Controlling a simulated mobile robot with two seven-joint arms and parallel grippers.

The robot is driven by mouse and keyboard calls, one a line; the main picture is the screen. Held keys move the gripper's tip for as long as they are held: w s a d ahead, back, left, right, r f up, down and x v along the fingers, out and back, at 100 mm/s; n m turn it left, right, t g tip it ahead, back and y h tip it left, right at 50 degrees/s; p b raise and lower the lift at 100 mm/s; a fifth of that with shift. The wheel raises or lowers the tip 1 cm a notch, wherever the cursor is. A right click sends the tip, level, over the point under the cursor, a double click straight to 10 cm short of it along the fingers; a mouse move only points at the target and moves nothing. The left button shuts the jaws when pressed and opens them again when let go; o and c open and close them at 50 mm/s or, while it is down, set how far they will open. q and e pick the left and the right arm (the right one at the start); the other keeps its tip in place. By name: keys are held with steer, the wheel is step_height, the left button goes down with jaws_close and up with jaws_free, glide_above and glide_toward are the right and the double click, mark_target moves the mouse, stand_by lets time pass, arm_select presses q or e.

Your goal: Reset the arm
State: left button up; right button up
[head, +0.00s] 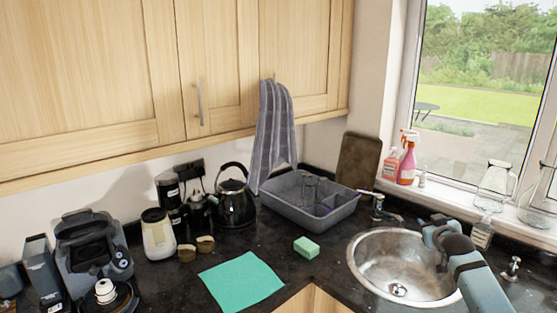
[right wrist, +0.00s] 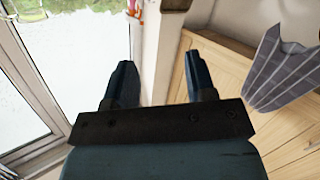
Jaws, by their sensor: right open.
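My right arm (head: 470,268) comes in from the lower right and reaches over the right side of the steel sink (head: 368,262). My right gripper (right wrist: 157,62) shows in the right wrist view with its two dark fingers wide apart and nothing between them. In the head view its fingers are hard to make out at the end of the arm. The wrist view faces the window, the wall corner and the wooden cupboard (right wrist: 285,112). My left gripper is in neither view.
A grey dish rack (head: 290,190), a green sponge (head: 306,247) and a teal cloth (head: 240,282) are on the dark counter. A black kettle (head: 236,205) and a coffee machine (head: 92,255) stand left. Spray bottles (head: 407,160) and glass jugs (head: 493,185) line the windowsill. A striped towel (head: 272,135) hangs from the cupboard.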

steer(key=s+a+f+n+g+y, duration=0.1)
steer(key=s+a+f+y, duration=0.1)
steer(key=s+a+f, duration=0.8)
steer(key=s+a+f+n+g+y, duration=0.15)
steer(key=s+a+f, duration=0.45)
steer(key=s+f, duration=0.7)
steer(key=s+a+f, duration=0.2)
steer(key=s+a, duration=0.1)
steer(key=s, duration=0.5)
steer(key=s+a+f+m+g+y, duration=0.1)
steer(key=s+a+f, duration=0.1)
steer(key=s, duration=0.7)
steer(key=s+a+f+g+y, duration=0.1)
steer(key=s+a, duration=0.3)
steer(key=s, duration=0.5)
steer(key=shift+f, duration=0.45)
